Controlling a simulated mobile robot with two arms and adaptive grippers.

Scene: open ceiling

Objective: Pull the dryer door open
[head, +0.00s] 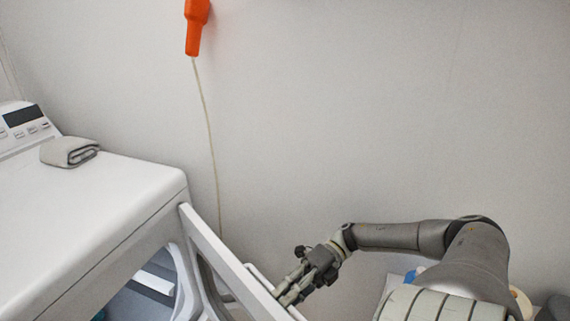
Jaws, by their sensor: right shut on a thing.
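The white dryer (110,210) stands at the left. Its door (228,265) is swung out from the front, so there is a wide gap between door and body, and part of the drum opening (150,285) shows. My right gripper (287,292) is at the door's outer side, shut on the door's edge or handle (262,277); its fingers partly hide the exact contact. My left gripper is not in view.
A folded grey cloth (70,151) lies on the dryer top near the control panel (25,122). An orange object (196,27) with a cord hangs on the white wall (380,110). A pale item with a blue part (410,276) sits behind my right arm.

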